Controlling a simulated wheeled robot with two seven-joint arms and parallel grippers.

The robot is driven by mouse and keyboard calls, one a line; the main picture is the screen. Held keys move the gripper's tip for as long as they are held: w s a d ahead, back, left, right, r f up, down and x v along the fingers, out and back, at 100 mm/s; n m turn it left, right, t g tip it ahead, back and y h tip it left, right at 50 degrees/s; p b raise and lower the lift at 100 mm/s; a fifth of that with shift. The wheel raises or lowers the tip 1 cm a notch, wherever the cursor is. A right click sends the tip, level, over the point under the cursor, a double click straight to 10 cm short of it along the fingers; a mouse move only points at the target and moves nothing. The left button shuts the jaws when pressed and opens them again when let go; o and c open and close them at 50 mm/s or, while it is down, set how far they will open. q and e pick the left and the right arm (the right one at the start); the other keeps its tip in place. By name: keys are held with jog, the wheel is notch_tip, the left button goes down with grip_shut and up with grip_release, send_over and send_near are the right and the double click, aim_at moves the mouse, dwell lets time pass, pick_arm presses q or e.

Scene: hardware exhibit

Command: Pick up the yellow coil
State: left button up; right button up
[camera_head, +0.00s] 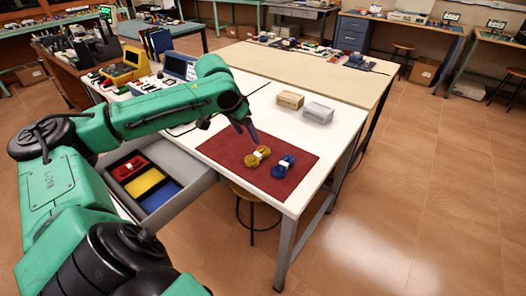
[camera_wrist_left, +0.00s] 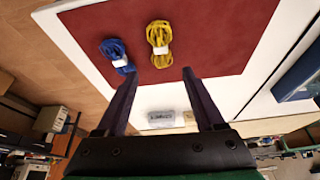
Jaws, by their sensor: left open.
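The yellow coil (camera_head: 257,156), bound with a white band, lies on the dark red mat (camera_head: 225,150) on the white table. It also shows in the left wrist view (camera_wrist_left: 159,37), ahead of the fingertips and slightly toward the right finger. The blue coil (camera_head: 283,166), also white-banded, lies to its right in the head view and to its left in the left wrist view (camera_wrist_left: 116,52). My left gripper (camera_head: 245,132) is above the mat close to the yellow coil. In the left wrist view its two fingers (camera_wrist_left: 160,73) are spread and empty. My right gripper is not visible.
A tan box (camera_head: 290,99) and a grey-white box (camera_head: 318,112) stand behind the mat. An open drawer (camera_head: 185,205) with red, yellow and blue compartments juts out at the table's front left. Instruments, including a yellow one (camera_head: 127,66), crowd the table's left side.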

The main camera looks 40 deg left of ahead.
aim_at(257, 154)
pick_arm(q)
jog(key=x, duration=0.4)
jog(key=shift+s+f, duration=0.1)
jog(key=shift+s, duration=0.25)
jog(key=x, duration=0.7)
jog(key=shift+w+a+p, duration=0.1)
jog(key=shift+w+p, duration=0.05)
jog(key=shift+p, duration=0.2)
jog(key=shift+w+f, duration=0.1)
jog(key=shift+f, duration=0.05)
jog(key=shift+c, duration=0.9)
grip_shut()
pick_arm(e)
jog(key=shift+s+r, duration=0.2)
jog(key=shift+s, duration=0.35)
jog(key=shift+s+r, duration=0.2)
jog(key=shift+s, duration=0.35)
